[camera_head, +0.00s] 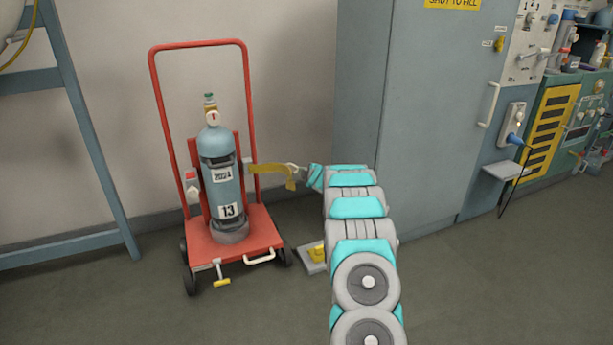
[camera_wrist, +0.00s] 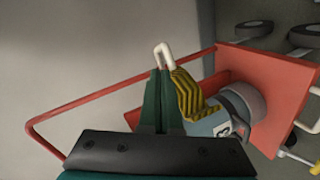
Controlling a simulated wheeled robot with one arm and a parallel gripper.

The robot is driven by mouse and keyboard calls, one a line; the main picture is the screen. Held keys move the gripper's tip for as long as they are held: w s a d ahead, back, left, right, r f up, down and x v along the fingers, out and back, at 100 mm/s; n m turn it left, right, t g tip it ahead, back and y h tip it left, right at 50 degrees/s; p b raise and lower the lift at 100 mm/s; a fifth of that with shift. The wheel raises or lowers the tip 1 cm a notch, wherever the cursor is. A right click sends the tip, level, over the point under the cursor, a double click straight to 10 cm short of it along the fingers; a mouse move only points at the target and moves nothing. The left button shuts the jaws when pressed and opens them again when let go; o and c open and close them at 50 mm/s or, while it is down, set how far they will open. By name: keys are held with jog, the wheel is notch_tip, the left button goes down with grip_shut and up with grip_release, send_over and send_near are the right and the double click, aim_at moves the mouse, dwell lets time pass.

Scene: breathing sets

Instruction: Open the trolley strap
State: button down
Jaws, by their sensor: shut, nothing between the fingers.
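A red trolley (camera_head: 262,228) holds a blue-grey gas cylinder (camera_head: 222,192) upright against its back frame; its red base also shows in the wrist view (camera_wrist: 285,85). The yellow strap (camera_head: 268,169) sticks out to the right from the trolley's right side, clear of the cylinder's front. In the wrist view the strap (camera_wrist: 184,92) is yellow and black striped, right beside my fingers. A cream loop (camera_wrist: 165,52) shows at the fingertips. My gripper (camera_head: 303,172) is shut at the strap's outer end, with nothing held; its dark green fingers (camera_wrist: 160,78) are together. Whether they touch the loop is unclear.
A tall grey-blue cabinet (camera_head: 425,110) stands behind my arm. A low grey item with a yellow part (camera_head: 316,253) is on the floor right of the trolley. A blue frame (camera_head: 85,130) stands at left. The floor in front of the trolley is clear.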

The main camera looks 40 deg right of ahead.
jog(key=d+b+v, duration=0.1)
jog(key=d+v, duration=0.1)
jog(key=v, duration=0.6)
jog(key=shift+s, duration=0.6)
jog(key=shift+r, duration=0.2)
